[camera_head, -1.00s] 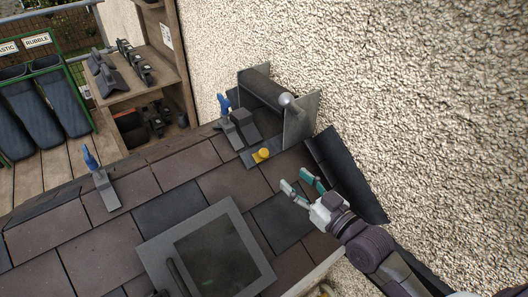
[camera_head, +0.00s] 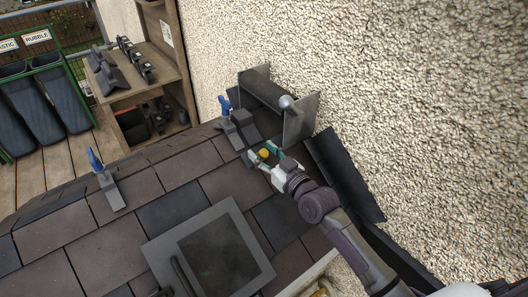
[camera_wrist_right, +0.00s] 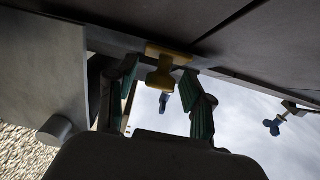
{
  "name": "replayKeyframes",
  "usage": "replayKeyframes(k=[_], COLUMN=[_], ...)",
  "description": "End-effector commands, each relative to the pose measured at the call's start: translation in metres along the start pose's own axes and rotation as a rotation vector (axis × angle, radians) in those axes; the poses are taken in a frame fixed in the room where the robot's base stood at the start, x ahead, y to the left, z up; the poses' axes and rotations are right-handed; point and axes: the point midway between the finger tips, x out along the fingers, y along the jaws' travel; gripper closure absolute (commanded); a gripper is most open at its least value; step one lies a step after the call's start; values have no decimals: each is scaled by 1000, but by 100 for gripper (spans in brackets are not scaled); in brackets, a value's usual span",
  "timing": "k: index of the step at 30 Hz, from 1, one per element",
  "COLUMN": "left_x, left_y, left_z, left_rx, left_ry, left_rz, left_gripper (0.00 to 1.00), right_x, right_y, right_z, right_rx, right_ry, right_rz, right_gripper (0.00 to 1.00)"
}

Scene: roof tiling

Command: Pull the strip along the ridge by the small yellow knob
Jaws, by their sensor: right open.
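The small yellow knob (camera_head: 264,153) sits at the low front end of the dark strip roll's holder, by the ridge. My right gripper (camera_head: 263,156) is open, with one finger on each side of the knob. In the right wrist view the yellow knob (camera_wrist_right: 160,72) shows between the two green-padded fingers (camera_wrist_right: 162,95), with gaps beside it. The dark roll (camera_head: 266,90) lies between grey end plates against the wall. The strip itself is mostly hidden behind my gripper. My left gripper is not in view.
Blue-handled clamps stand on the ridge, one beside the holder (camera_head: 225,106) and one further left (camera_head: 96,160). A roof window (camera_head: 213,255) lies below. The rough wall (camera_head: 420,110) is close on the right. A dark sheet (camera_head: 345,175) leans against it.

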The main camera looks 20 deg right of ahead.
Motion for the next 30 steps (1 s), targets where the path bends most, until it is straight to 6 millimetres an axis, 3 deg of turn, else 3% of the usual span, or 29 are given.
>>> replayKeyframes(k=[3,12,22,26,30], left_x=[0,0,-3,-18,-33], left_y=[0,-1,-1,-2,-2], left_z=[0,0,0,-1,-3], left_rx=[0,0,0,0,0], left_ry=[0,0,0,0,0], left_rz=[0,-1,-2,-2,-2], left_gripper=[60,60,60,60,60], right_x=[0,0,0,0,0], right_y=[0,0,-3,-27,-63], right_z=[0,0,-1,-4,-4], right_rx=[0,0,2,8,10], right_ry=[0,1,0,0,-2], right_rz=[0,0,0,-1,-2], right_gripper=[48,98,100,100,100])
